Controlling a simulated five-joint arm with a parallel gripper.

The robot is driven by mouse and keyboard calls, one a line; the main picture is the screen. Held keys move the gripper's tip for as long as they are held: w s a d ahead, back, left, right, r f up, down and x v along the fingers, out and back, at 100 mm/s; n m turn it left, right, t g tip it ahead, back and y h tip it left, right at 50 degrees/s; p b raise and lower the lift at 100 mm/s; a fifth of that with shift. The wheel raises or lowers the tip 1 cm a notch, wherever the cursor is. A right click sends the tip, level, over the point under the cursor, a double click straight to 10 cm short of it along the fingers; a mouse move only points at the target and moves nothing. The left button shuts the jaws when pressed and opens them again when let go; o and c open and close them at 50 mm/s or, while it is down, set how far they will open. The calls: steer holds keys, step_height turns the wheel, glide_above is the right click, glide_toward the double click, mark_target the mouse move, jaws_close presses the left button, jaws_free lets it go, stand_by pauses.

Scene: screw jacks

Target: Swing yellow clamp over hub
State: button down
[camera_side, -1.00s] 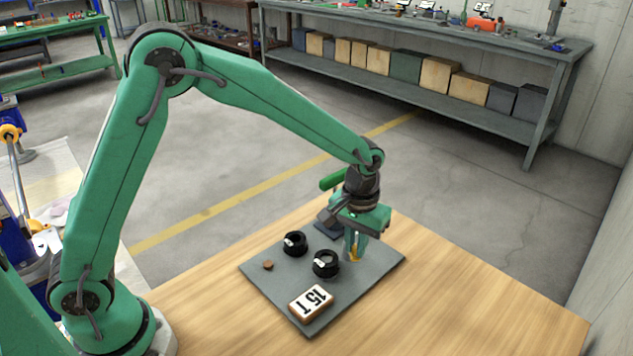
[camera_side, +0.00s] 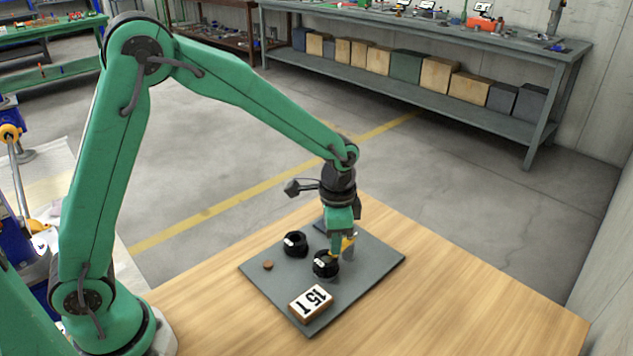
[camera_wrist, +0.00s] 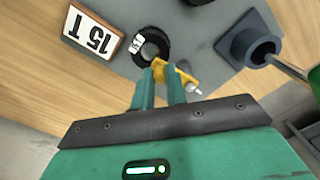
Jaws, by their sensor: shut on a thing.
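The yellow clamp (camera_side: 349,242) shows as a small yellow piece at the lower end of my gripper (camera_side: 341,252). In the wrist view the clamp (camera_wrist: 184,76) runs past my gripper's two green fingers (camera_wrist: 160,76), which are shut on it, with a pale pin at its right end. A black ring-shaped hub (camera_side: 325,264) with a white tag stands just left of the clamp. In the wrist view that hub (camera_wrist: 151,48) touches or lies very close to the clamp's left end; the fingers hide part of this. I cannot tell whether the clamp overlaps it.
A second black ring (camera_side: 295,245) stands further left on the grey plate (camera_side: 373,268). A "15 T" block (camera_side: 311,302) lies at the front and a small brown disc (camera_side: 267,265) at the left. A grey cone-like piece (camera_wrist: 256,43) stands beyond the clamp. The wooden table's right side is clear.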

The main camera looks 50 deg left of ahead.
steer(key=shift+a+r+m, duration=0.1)
steer(key=shift+a+m, duration=0.15)
steer(key=shift+m, duration=0.25)
steer(key=c, duration=1.4)
jaws_free()
steer(key=shift+r, duration=3.9)
